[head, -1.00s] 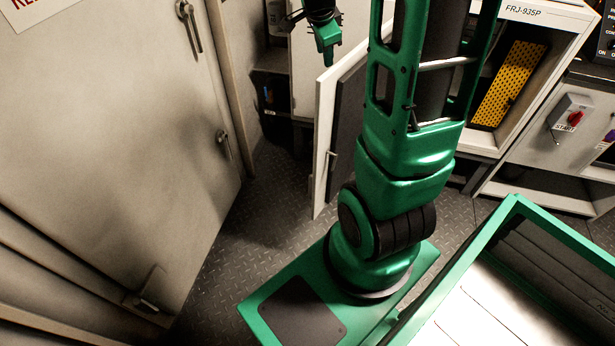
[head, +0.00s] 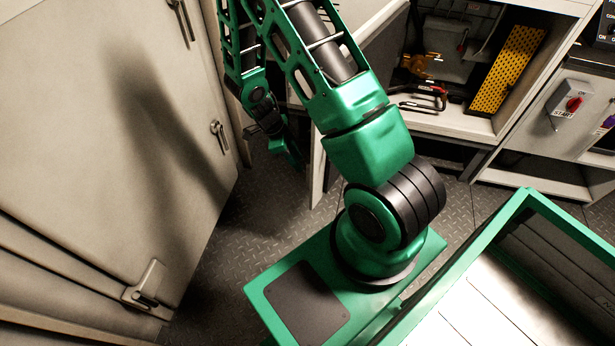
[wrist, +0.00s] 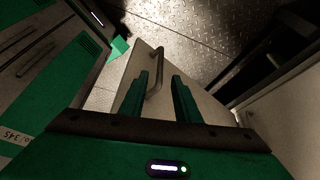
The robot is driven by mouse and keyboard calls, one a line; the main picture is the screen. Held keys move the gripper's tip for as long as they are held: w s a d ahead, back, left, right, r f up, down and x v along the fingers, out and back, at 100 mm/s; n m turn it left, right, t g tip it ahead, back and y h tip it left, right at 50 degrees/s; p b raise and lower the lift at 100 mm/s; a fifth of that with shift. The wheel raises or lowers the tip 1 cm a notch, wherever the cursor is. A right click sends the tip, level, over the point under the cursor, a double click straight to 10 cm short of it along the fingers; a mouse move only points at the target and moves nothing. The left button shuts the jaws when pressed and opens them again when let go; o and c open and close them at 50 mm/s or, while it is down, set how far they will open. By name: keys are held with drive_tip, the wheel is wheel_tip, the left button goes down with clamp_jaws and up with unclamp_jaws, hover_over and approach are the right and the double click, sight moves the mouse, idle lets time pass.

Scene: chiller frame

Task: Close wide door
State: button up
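The wide door (head: 318,168) of the cabinet stands open. In the head view its pale edge and dark inner side show behind my arm, which hides much of it. The wrist view shows the door's pale outer face (wrist: 208,107) with a bar handle (wrist: 155,72). My gripper (head: 290,155) is on the outer side of the door, low and close to it. In the wrist view my gripper (wrist: 161,76) has its two green fingers apart, with the handle showing between and just beyond them. I cannot tell whether they touch the handle.
The open cabinet (head: 455,124) holds tools and a yellow perforated panel (head: 507,68). A large pale door (head: 90,130) with metal latches stands at the left. A switch box (head: 571,98) is at the right. Bare metal floor (head: 240,240) lies between the left door and my base.

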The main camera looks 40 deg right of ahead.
hover_over(308, 186)
drive_tip(key=f, duration=1)
drive_tip(key=shift+w+d, duration=0.25)
drive_tip(key=shift+r, duration=0.1)
